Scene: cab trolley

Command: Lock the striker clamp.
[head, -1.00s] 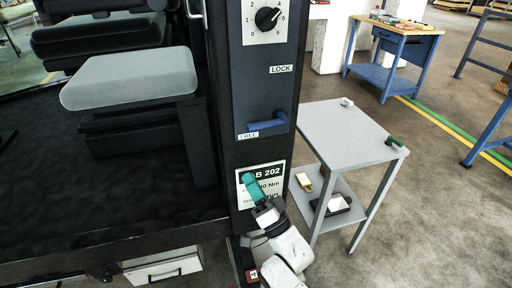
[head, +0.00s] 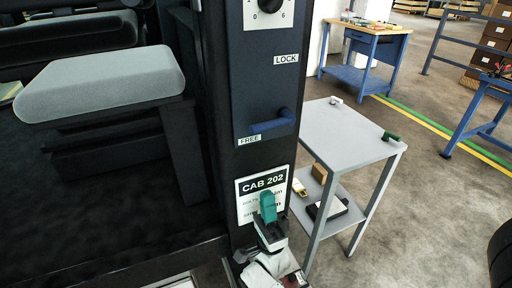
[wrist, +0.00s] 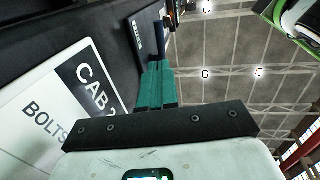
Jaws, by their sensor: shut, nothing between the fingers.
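The striker clamp's blue handle (head: 272,122) is on the dark upright panel (head: 264,90) in the head view. It lies roughly level, its left end just above the FREE label (head: 249,140). The LOCK label (head: 286,59) is higher on the panel. My gripper (head: 268,197) has teal fingers and is shut and empty. It points up in front of the CAB 202 sign (head: 246,192), below the handle and apart from it. In the wrist view the closed fingers (wrist: 155,75) point towards the blue handle (wrist: 157,48), partly hidden behind them.
A dial (head: 268,8) is above the LOCK label. A grey trolley (head: 343,130) with small items stands right of the panel. A grey seat (head: 100,82) is to the left. A blue workbench (head: 362,50) is farther back. Open floor lies to the right.

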